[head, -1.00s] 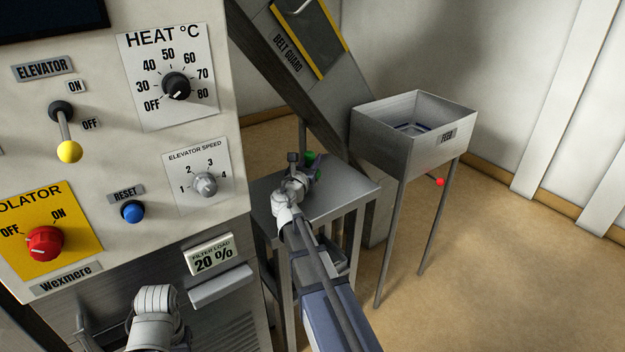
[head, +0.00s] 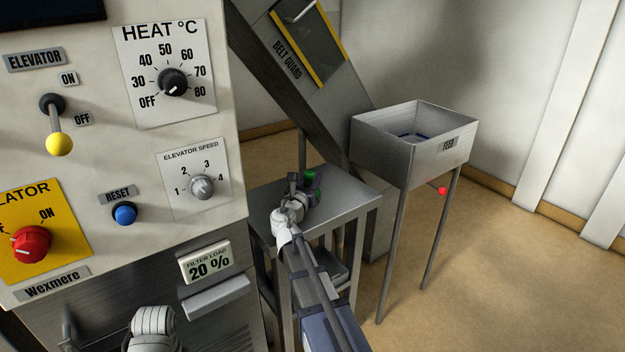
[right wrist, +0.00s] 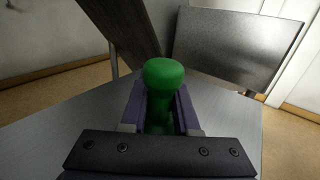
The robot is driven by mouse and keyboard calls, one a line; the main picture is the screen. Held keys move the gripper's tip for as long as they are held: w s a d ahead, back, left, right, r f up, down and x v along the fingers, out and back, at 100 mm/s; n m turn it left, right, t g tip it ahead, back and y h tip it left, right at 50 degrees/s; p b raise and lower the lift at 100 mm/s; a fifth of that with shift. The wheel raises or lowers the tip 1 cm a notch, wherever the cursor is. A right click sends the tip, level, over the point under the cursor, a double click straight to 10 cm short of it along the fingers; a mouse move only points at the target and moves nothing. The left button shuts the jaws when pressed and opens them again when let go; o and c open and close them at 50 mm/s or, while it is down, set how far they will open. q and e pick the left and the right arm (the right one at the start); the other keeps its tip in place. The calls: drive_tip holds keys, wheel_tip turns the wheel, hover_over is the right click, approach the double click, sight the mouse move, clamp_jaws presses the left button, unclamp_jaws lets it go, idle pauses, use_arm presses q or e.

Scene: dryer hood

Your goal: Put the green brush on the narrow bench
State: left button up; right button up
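The green brush (head: 312,181) is between the fingers of my right gripper (head: 302,183), over the back part of the narrow bench (head: 345,196). In the right wrist view the brush's rounded green end (right wrist: 162,73) stands up between the two fingers (right wrist: 160,112), which press in on its neck from both sides. The grey bench top (right wrist: 232,120) spreads out around and below it. The lower part of the brush is hidden, and I cannot tell whether it touches the bench. My left gripper does not show; only a white part of my left arm is at the bottom left.
The control panel (head: 135,190) with its knobs and lever stands left of the bench. The sloping belt guard (head: 300,60) rises behind it. The metal feed hopper (head: 410,150) on thin legs is to the right. The right side of the bench top is clear.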

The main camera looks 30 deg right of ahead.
drive_tip(key=o, duration=0.4)
drive_tip(key=shift+r, duration=0.1)
drive_tip(key=shift+s+r+p, duration=0.1)
drive_tip(key=shift+r+p, duration=0.1)
drive_tip(key=shift+p, duration=0.1)
drive_tip(key=v, duration=1.2)
drive_tip(key=shift+f, duration=0.1)
